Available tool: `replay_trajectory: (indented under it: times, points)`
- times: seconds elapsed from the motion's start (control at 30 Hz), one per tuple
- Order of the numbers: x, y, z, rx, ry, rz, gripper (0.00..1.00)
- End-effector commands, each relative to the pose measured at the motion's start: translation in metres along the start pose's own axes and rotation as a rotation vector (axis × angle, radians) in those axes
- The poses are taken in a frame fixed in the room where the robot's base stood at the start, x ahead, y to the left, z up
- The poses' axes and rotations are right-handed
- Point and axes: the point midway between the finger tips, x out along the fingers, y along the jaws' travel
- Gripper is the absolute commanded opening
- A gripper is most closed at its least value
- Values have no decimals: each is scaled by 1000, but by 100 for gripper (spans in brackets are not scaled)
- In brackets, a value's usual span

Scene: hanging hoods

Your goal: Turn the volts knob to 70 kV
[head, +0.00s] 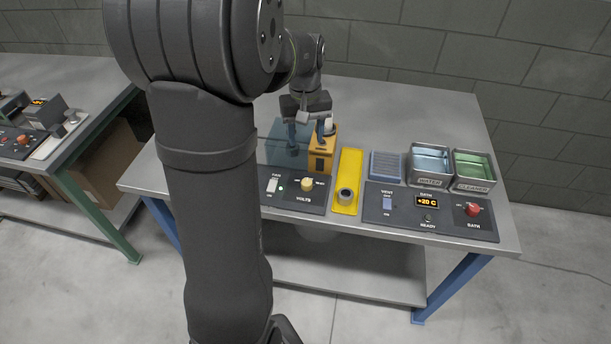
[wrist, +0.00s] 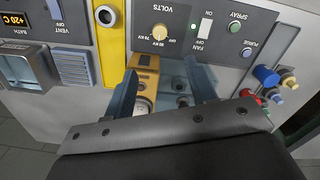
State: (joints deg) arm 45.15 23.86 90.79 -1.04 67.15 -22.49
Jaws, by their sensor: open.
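The volts knob (head: 307,184) is a small cream knob on a dark panel (head: 297,201) at the front of the bench. It also shows upside down in the wrist view (wrist: 161,31), with small kV marks around it; its exact setting is too small to read. My gripper (head: 309,134) is above and behind the knob, over the orange unit (head: 322,162) and beside the bluish clear hood (head: 285,150). In the wrist view, the gripper's two blue-grey fingers (wrist: 162,72) are apart with nothing held between them. The knob lies beyond the fingertips, not touched.
A fan switch (head: 272,185) with a green light is left of the knob. A yellow plate (head: 349,165) with a round fitting is right of it. Further right are the bath panel (head: 400,217), water tray (head: 411,177) and cleaner tray (head: 457,184). My arm hides the bench's left part.

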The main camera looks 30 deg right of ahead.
Motion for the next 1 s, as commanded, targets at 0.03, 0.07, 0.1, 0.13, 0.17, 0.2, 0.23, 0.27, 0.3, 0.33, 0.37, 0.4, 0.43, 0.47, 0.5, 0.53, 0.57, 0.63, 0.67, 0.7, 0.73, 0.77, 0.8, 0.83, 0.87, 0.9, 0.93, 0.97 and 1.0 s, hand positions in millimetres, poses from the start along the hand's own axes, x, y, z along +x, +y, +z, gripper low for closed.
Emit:
replay_trajectory:
  times: [0.03, 0.07, 0.1, 0.13, 0.17, 0.2, 0.23, 0.27, 0.3, 0.33, 0.37, 0.4, 0.43, 0.47, 0.5, 0.53, 0.57, 0.63, 0.67, 0.7, 0.73, 0.77, 0.8, 0.83, 0.87, 0.9, 0.93, 0.97, 1.0]
  points:
    - [-2, 7, 2, 80, 17, -22, 52]
    - [-2, 9, 2, 119, 25, -34, 52]
    - [-3, 11, 3, 158, 32, -44, 52]
    - [-3, 12, 3, 178, 36, -51, 52]
    - [-2, 12, 3, 193, 39, -56, 52]
    - [0, 13, 3, 205, 40, -59, 52]
    - [2, 13, 3, 208, 40, -60, 52]
    - [5, 12, 3, 209, 39, -61, 52]
    - [9, 12, 3, 207, 39, -61, 52]
    - [14, 12, 2, 207, 39, -60, 52]
    - [19, 11, 2, 206, 38, -60, 52]
    - [27, 11, 2, 205, 37, -61, 52]
    - [33, 10, 2, 205, 36, -61, 52]
    - [39, 10, 2, 205, 36, -61, 52]
    - [48, 10, 1, 204, 35, -61, 52]
    - [55, 9, 1, 204, 36, -60, 52]
    - [62, 9, 1, 204, 35, -60, 52]
    - [77, 8, 0, 203, 35, -60, 52]
    - [84, 8, 0, 203, 36, -60, 52]
    - [93, 7, 0, 203, 35, -60, 52]
    - [99, 7, -1, 203, 35, -60, 52]
    - [106, 6, -1, 203, 35, -60, 52]
    - [115, 6, -1, 202, 35, -60, 52]
    - [120, 6, -2, 202, 36, -60, 52]
    - [126, 5, -2, 202, 36, -60, 52]
    - [134, 5, -3, 202, 36, -60, 52]
    - [139, 5, -3, 202, 37, -59, 52]
    - [144, 4, -3, 202, 36, -60, 52]
    - [150, 4, -3, 202, 37, -59, 52]
